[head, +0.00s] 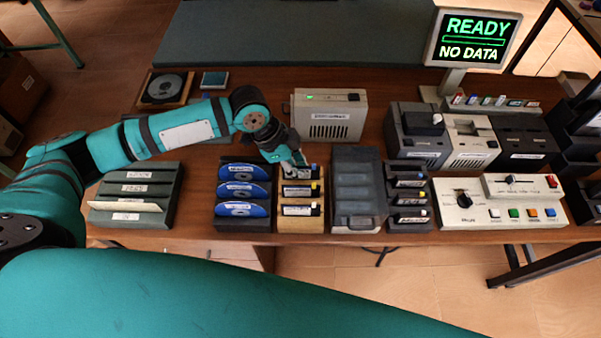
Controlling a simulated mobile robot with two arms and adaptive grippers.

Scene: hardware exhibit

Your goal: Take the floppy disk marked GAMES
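The labels are too small to read, so I cannot tell which disk says GAMES. A dark rack to the right holds several similar small items (408,200). My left gripper (295,166) points down at the back of the wooden rack, just behind or over the top disk. Its fingers are too small to tell open from shut. My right gripper is out of view.
A dark rack of blue-labelled discs (241,209) stands close on the left, a grey lidded box (358,190) close on the right. A beige drive unit (329,117) stands behind. A control panel (500,213) and a monitor reading READY, NO DATA (473,40) are at the right.

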